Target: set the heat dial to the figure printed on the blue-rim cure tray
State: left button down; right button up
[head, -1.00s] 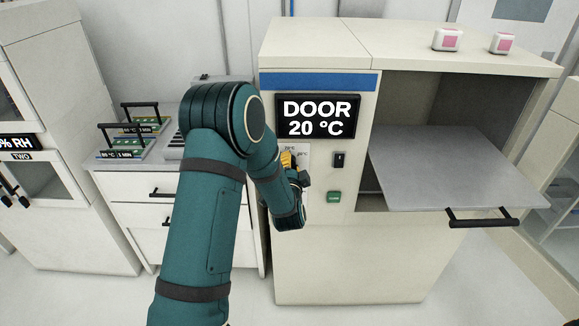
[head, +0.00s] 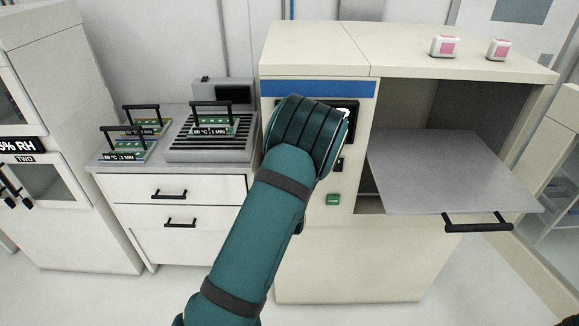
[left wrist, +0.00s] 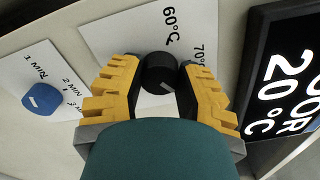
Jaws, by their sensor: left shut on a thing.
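In the left wrist view my left gripper (left wrist: 160,78) has its yellow fingers closed around the black heat dial (left wrist: 160,72). The dial sits on a white scale plate with 60°C and 70°C printed beside it. In the head view my arm hides the gripper and dial. A small carrier tray with a black handle, its edge looking blue (head: 122,158), stands at the front left of the counter. Its printed figure is too small to read surely. The oven display (left wrist: 284,95) shows 20 °C, partly cut off.
The oven's grey shelf (head: 455,172) is pulled out and empty. Another tray (head: 214,128) stands on a ribbed plate (head: 208,155). Two pink-faced blocks (head: 445,46) (head: 498,50) sit on the oven.

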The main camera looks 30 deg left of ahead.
pick_arm(q)
jog(key=shift+a+r+m, duration=0.1)
jog(key=shift+r+m, duration=0.05)
jog(key=shift+m, duration=0.45)
jog(key=c, duration=0.5)
grip_release()
jog(key=shift+a, duration=0.1)
jog(key=shift+c, duration=0.2)
jog(key=v, duration=1.2)
jog(key=shift+s, duration=0.1)
